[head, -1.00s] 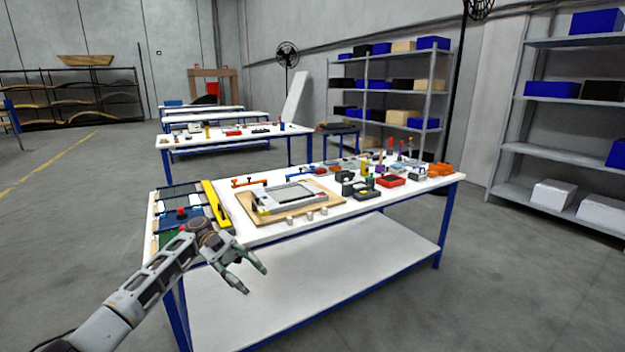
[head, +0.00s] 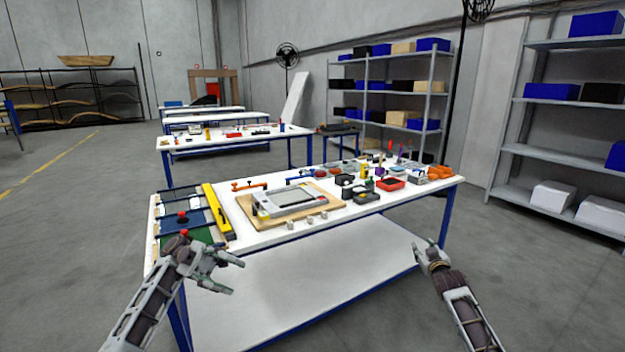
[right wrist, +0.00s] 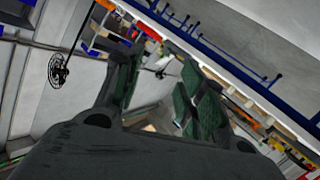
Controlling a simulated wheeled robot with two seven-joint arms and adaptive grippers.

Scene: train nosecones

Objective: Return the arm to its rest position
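My left gripper (head: 228,276) is open and empty in the head view, in front of the near left part of the white workbench (head: 262,238). My right gripper (head: 424,250) is in front of the bench's right half, at the front edge, apart from the objects on it. In the right wrist view its two green-padded fingers (right wrist: 160,85) stand apart with nothing between them.
On the bench a grey framed part (head: 292,198) lies on a wooden board. A yellow level (head: 216,210) lies beside blue and green panels at the left. Several small tools and a red tray (head: 391,184) stand at the right. Shelves (head: 570,130) stand behind at the right. The floor in front is clear.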

